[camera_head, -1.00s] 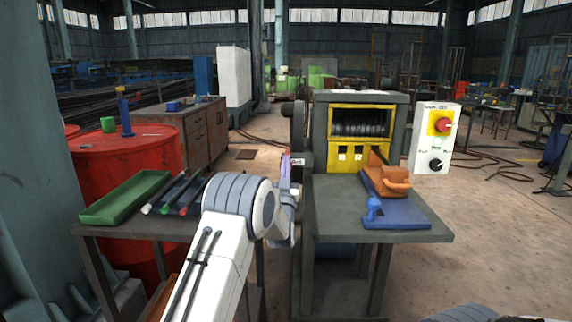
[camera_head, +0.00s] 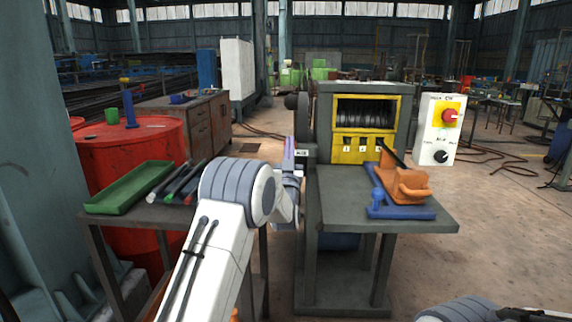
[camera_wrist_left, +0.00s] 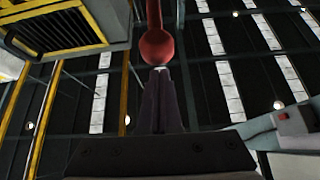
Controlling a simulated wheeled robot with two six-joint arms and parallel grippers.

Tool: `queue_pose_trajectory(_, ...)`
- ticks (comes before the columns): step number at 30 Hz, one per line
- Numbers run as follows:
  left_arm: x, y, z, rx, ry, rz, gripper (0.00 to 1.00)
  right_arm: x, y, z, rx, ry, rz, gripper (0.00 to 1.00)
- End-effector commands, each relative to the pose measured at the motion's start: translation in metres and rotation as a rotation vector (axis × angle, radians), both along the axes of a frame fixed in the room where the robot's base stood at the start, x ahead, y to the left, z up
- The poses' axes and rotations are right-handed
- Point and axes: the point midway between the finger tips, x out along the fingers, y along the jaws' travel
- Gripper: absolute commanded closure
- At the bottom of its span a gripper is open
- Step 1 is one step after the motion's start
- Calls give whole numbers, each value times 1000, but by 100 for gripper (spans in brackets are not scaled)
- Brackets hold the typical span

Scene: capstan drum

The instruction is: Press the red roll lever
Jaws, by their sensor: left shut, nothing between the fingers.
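A red lever with a round knob (camera_wrist_left: 158,46) shows at the top middle of the left wrist view, its arm running up out of the frame. My left gripper (camera_wrist_left: 160,75) is shut and empty, its dark fingertips just below the knob in that picture; whether they touch it I cannot tell. In the head view my left gripper (camera_head: 289,152) points upward beside the left side of the grey and yellow roll machine (camera_head: 325,120). I cannot make out the red lever there. My right gripper is not seen.
A grey table (camera_head: 340,200) in front of the machine holds an orange tool (camera_head: 410,184) on a blue base (camera_head: 400,212). A white control box (camera_head: 433,140) with a red knob (camera_head: 452,116) stands right. A green tray (camera_head: 128,190) and red drum (camera_head: 115,155) are left.

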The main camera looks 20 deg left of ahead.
Motion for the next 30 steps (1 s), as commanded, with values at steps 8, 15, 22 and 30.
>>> queue_pose_trajectory(8, -52, -13, -35, 1, 4, 0, 100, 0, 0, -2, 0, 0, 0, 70)
queue_pose_trajectory(15, -78, -19, -49, 1, -2, 1, 100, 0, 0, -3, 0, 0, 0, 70)
queue_pose_trajectory(22, -83, -21, -51, 1, -4, 1, 100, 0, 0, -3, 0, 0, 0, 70)
queue_pose_trajectory(30, -82, -21, -51, 2, -4, 0, 100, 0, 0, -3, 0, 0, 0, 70)
